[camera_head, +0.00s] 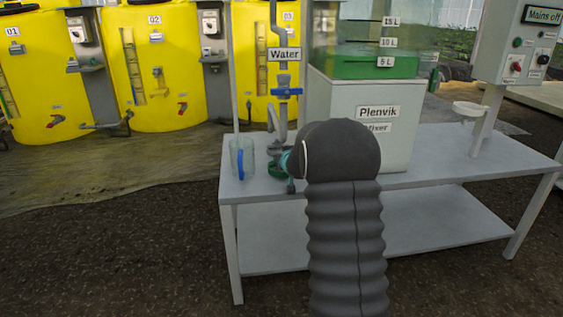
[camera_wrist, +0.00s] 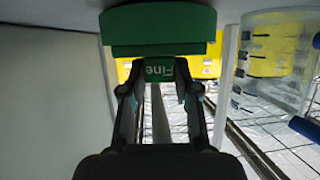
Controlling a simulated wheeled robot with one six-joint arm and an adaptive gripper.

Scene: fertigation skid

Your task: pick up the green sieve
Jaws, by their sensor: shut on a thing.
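The green sieve (camera_wrist: 160,28) fills the top middle of the wrist view, which looks upside down. A tab marked "Fine" (camera_wrist: 159,72) sticks out from it. My gripper (camera_wrist: 158,80) is shut on this tab, one finger on each side. In the head view a bit of the green sieve (camera_head: 277,171) shows low at the bench top, below the water tap. There my dark arm hides most of the gripper and part of the sieve. I cannot tell whether the sieve touches the bench.
A clear jug with a blue handle (camera_head: 242,160) stands just left of the sieve; it also shows in the wrist view (camera_wrist: 275,60). The water pipe and blue-handled valve (camera_head: 287,91) rise behind. The Plenvik mixer (camera_head: 395,140) stands right. The bench (camera_head: 450,150) is mostly clear further right.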

